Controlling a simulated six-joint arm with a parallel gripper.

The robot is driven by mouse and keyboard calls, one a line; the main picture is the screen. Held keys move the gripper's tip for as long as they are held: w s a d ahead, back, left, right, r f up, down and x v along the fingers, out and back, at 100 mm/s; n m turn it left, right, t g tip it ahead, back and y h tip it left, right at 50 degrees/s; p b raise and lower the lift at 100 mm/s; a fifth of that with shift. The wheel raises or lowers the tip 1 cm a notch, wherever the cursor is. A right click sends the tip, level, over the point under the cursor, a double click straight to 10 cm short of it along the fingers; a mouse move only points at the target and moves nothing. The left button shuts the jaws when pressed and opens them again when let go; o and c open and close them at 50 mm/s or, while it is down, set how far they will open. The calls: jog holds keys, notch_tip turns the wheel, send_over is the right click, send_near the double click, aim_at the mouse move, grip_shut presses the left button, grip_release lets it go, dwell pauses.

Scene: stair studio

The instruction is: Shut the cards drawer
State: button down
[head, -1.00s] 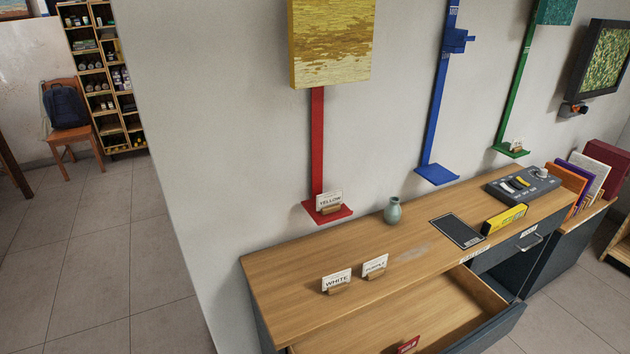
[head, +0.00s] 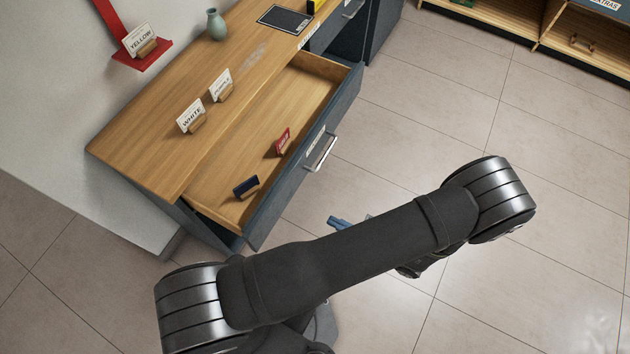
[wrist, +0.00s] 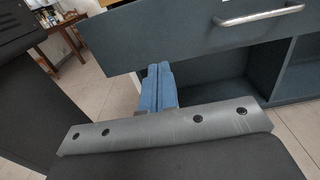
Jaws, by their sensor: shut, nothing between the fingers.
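The cards drawer (head: 262,206) stands pulled out of the wooden-topped cabinet (head: 150,130). A red card in a holder (head: 283,141) and a dark blue block-like piece (head: 246,186) lie inside it. Its metal handle (head: 321,152) is on the dark front, and the handle also shows in the wrist view (wrist: 258,16). My gripper (head: 337,222) is in front of the drawer, apart from it in the head view and partly hidden by my arm. In the wrist view its blue fingers (wrist: 158,85) are together and empty, pointing toward the drawer front, below and left of the handle.
The tiled floor (head: 430,110) before the drawer is clear.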

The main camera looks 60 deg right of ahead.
aim_at(285, 196)
jog(key=w, duration=1.3)
jog(key=shift+w, duration=0.15)
jog(key=w, duration=2)
jog(key=shift+w, duration=0.95)
jog(key=shift+r, duration=0.1)
jog(key=shift+w+d, duration=0.1)
jog(key=shift+d, duration=0.05)
jog(key=s, duration=1.4)
jog(key=shift+s, duration=0.3)
